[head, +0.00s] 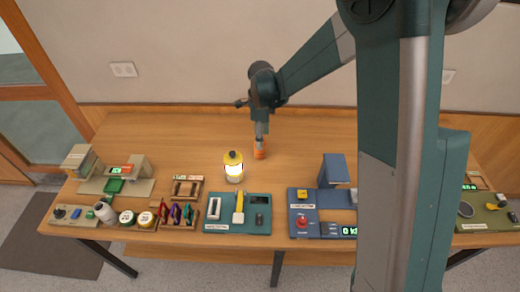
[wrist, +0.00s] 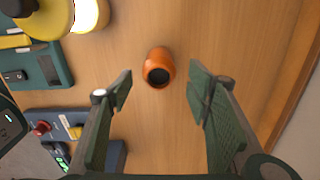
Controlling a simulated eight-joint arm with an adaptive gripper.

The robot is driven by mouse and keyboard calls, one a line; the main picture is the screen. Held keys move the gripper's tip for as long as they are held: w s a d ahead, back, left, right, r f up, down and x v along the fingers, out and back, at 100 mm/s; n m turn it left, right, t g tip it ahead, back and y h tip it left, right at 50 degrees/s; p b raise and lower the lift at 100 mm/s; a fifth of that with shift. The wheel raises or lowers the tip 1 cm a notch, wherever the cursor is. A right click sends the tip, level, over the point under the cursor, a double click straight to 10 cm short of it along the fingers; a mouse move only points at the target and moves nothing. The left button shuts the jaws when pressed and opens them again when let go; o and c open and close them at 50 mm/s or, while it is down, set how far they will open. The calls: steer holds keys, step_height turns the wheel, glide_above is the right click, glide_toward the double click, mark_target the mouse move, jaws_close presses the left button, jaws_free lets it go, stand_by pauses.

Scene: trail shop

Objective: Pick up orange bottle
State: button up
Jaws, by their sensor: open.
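The orange bottle (head: 259,150) stands on the wooden table toward the back, just right of the yellow lantern. In the wrist view the bottle (wrist: 159,68) is seen from above, with a dark round top, lying between the lines of the two fingers and a little beyond their tips. My gripper (wrist: 158,88) is open and empty, with one finger on each side. In the head view my gripper (head: 261,132) is right above the bottle and partly covers its top. I cannot tell whether it touches the bottle.
A lit yellow lantern (head: 233,168) stands close to the left of the bottle. Teal (head: 222,226) and blue (head: 308,231) trays with tools and devices line the front edge. Bare wood (head: 175,130) lies at the back and around the bottle's right side.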

mark_target(259, 155)
steer(key=shift+f, duration=1.2)
steer(key=shift+f, duration=0.1)
steer(key=shift+f, duration=2.5)
steer(key=c, duration=1)
